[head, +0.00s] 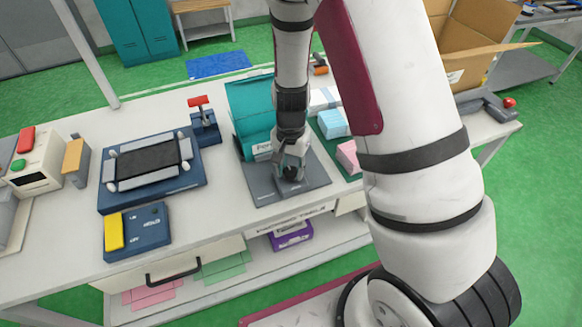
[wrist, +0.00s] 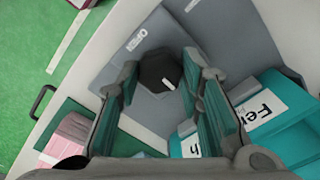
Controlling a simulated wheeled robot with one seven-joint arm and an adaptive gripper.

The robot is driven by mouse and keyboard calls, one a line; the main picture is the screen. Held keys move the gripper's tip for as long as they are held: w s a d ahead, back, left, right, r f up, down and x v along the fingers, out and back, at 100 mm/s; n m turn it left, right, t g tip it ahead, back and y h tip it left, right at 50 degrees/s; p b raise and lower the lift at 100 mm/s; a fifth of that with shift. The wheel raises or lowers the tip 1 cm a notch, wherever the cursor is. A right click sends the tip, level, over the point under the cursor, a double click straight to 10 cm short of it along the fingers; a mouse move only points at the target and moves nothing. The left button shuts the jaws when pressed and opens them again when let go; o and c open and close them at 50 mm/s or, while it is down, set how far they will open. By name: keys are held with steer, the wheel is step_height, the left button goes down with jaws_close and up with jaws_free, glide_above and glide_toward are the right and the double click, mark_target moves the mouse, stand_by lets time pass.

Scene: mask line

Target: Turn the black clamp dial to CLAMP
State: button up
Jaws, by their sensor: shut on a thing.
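The black clamp dial (wrist: 160,72) is a dark knob with a white pointer mark, on a grey panel (wrist: 215,35). In the wrist view the word OPEN is on the panel at the dial's upper left; I see no CLAMP label. My gripper (wrist: 165,85) points down with its fingers on either side of the dial and is shut on it. In the head view my gripper (head: 291,172) is over the dark grey base plate (head: 262,190), and its fingers hide much of the dial. The pointer mark sits on the dial's lower right in the wrist view.
A teal holder (head: 250,100) with a lettered label stands just behind my gripper. Pink and light blue stacks (head: 334,123) lie to its right. A blue framed fixture (head: 150,162) and a small red-handled device (head: 203,122) stand to the left. White table shows between them.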

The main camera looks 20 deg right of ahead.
mark_target(291, 171)
stand_by(0.3)
steer(key=o, duration=1.2)
steer(key=shift+c, duration=0.2)
step_height(291, 171, up, 12)
